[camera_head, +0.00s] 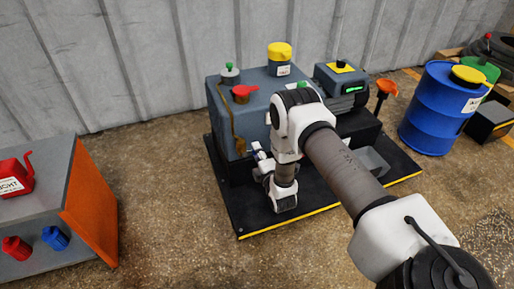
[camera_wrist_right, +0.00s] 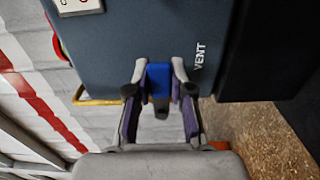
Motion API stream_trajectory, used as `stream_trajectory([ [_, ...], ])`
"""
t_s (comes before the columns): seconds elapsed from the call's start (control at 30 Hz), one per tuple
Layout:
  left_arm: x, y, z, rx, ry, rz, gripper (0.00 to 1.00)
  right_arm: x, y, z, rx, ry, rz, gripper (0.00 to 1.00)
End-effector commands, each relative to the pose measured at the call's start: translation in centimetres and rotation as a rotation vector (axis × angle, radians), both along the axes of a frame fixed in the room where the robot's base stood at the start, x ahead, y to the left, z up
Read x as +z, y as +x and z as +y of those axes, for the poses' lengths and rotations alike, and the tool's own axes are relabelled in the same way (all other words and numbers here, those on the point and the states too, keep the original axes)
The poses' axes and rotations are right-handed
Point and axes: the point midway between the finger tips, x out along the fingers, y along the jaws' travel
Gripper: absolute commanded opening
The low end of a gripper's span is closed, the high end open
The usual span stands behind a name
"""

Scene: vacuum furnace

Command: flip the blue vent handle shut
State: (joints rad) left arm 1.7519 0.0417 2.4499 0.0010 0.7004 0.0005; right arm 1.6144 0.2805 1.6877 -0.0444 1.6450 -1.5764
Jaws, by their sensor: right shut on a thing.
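The blue vent handle (camera_wrist_right: 159,82) shows in the right wrist view. It sits at the edge of the grey furnace housing (camera_wrist_right: 115,45), beside the white word VENT (camera_wrist_right: 200,56). My right gripper (camera_wrist_right: 159,71) is shut on the handle, with one finger on each side of it. In the head view my right gripper (camera_head: 258,153) is small, at the front left side of the grey furnace unit (camera_head: 226,103), partly hidden by my own wrist. The handle cannot be made out clearly there. My left gripper is not in view.
The furnace unit stands on a black base plate (camera_head: 240,215) with a yellow edge. A grey and orange cabinet (camera_head: 90,205) stands at the left. A blue barrel (camera_head: 432,110) stands at the right. Concrete floor between cabinet and base is free.

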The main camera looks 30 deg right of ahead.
Motion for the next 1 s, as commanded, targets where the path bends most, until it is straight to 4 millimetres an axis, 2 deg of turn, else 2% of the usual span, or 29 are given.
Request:
stream_trajectory([
  [0.23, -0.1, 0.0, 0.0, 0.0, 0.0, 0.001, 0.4, -0.1, 0.0, 0.0, -0.001, 0.008, -0.002, 0.0],
  [0.27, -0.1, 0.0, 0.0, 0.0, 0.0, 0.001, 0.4, -0.1, 0.0, 0.0, -0.001, 0.008, -0.002, 0.28],
  [0.3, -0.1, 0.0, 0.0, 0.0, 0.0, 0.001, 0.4, -0.1, 0.0, 0.0, 0.0, 0.008, -0.002, 0.42],
  [0.33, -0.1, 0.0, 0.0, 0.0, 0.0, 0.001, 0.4, -0.1, 0.0, 0.0, 0.0, 0.007, -0.002, 0.48],
  [0.67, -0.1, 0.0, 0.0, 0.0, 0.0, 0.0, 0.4, -0.1, -0.3, 0.1, 0.0, 0.006, 0.0, 0.48],
  [0.77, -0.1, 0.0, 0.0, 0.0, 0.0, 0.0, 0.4, -0.2, -1.5, 0.3, 0.0, 0.007, 0.002, 0.48],
  [1.0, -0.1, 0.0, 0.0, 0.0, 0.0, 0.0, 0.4, -0.2, -6.1, 1.5, 0.0, 0.007, 0.002, 0.48],
])
